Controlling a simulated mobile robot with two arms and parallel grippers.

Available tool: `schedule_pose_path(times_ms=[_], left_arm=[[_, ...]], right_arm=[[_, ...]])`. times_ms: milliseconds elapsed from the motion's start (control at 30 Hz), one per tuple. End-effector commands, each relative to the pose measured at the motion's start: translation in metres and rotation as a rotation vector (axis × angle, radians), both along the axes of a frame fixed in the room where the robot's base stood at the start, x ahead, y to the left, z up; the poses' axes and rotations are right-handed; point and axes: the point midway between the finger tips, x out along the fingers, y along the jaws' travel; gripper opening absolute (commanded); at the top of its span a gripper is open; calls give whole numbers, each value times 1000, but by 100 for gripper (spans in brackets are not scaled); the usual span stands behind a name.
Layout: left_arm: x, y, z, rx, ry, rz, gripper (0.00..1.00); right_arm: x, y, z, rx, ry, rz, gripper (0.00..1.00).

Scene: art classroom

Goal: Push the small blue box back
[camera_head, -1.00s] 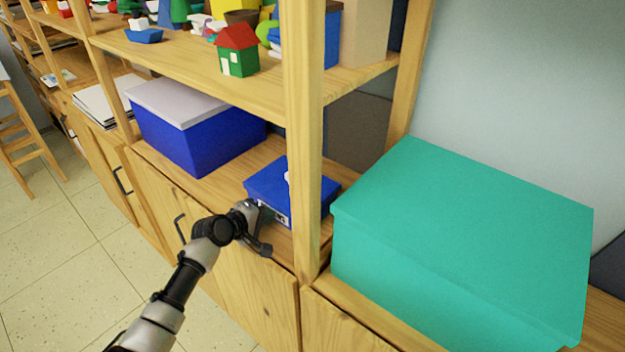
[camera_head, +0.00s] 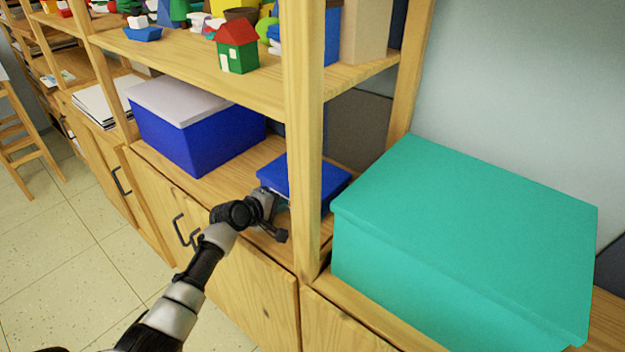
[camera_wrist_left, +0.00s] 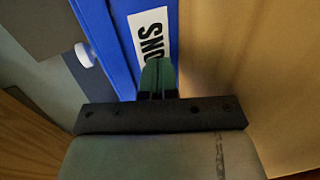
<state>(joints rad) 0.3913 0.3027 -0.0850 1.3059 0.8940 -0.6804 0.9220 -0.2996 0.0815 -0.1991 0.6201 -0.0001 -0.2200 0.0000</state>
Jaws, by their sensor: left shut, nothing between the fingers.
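The small blue box (camera_head: 289,177) sits on the lower shelf in the head view, partly behind a wooden post. Its front is mostly hidden by my left gripper (camera_head: 283,204), which is at the box's front face. In the left wrist view the box's blue front (camera_wrist_left: 112,42) carries a white label with black letters, and a white knob shows at its side. My left gripper (camera_wrist_left: 158,68) is shut and empty there, its fingertips at the label, seemingly touching the box. My right gripper is not in view.
A larger blue box with a pale lid (camera_head: 195,125) stands to the left on the same shelf (camera_head: 208,188). A big turquoise box (camera_head: 465,235) stands right of the wooden post (camera_head: 305,140). A toy house (camera_head: 237,46) and other toys sit on the shelf above.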

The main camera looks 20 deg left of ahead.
Motion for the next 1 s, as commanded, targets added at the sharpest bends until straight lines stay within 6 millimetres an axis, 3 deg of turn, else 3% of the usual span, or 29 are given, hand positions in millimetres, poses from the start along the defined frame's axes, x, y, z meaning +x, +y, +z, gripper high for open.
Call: schedule_pose_path(times_ms=[1000], left_arm=[[48,-20,-1,-1,-1,-1,0]], right_arm=[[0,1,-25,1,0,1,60]])
